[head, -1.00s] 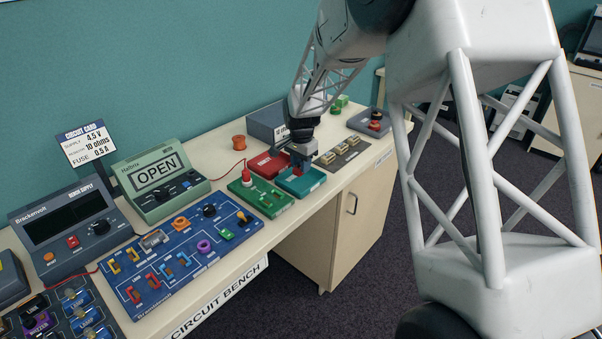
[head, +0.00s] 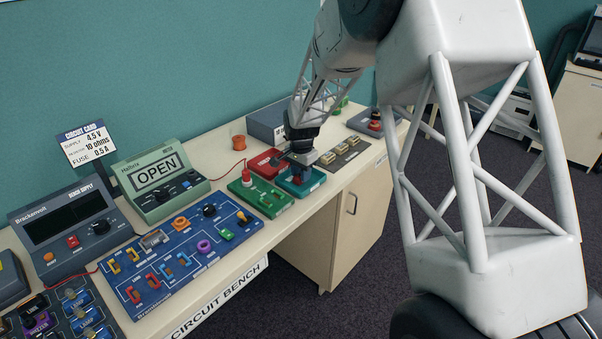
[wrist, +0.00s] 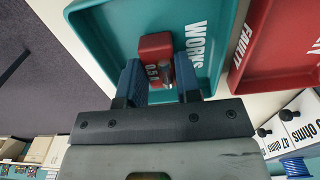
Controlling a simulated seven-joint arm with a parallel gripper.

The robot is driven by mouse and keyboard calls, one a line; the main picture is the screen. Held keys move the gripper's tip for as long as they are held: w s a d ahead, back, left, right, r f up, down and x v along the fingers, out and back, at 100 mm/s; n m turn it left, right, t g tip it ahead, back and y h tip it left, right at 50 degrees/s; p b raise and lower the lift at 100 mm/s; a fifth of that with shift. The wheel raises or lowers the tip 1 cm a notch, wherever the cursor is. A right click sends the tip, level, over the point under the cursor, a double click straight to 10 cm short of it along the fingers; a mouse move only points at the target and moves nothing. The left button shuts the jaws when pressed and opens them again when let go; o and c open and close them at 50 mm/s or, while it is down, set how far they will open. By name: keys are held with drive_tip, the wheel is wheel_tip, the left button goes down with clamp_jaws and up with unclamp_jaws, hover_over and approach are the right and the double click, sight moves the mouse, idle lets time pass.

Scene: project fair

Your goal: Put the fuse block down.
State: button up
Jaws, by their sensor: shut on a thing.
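My gripper (head: 298,168) points down over the teal tray (head: 306,191) on the bench. In the wrist view my gripper (wrist: 160,80) has its two blue fingers closed around the fuse block (wrist: 155,48), a small red block marked 0.5 A. The block is within the outline of the teal tray (wrist: 108,28), which is labelled WORKS. I cannot tell whether the block touches the tray floor. In the head view the gripper mostly hides the block.
The red FAULTY tray (head: 263,160) adjoins the teal tray. A green base with a red knob (head: 247,180) stands to the left, a dark board with resistor blocks (head: 344,150) to the right. A grey box (head: 267,122) stands behind. The bench front edge is close.

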drive_tip(key=shift+f, duration=0.1)
drive_tip(key=o, duration=0.9)
wheel_tip(320, 180, up, 12)
drive_tip(key=shift+r, duration=0.15)
idle(1.0)
